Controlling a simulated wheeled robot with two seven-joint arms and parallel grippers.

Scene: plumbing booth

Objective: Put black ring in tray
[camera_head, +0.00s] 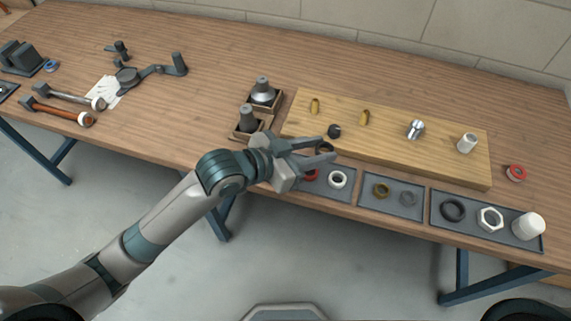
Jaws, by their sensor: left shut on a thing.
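My left gripper (318,150) reaches in over the front edge of the table. Its fingers are shut on a small black ring (325,147), partly hidden by the fingers. The ring is at the front left part of the wooden board, just above the left tray (352,192). That tray holds a red ring (311,175), partly covered by the gripper, and a white ring (338,179). My right gripper is not in view.
The wooden board (390,145) carries several fittings, including a black one (334,131) close to the gripper. The right tray (470,222) holds a larger black ring (453,210), a white nut and a white cap.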

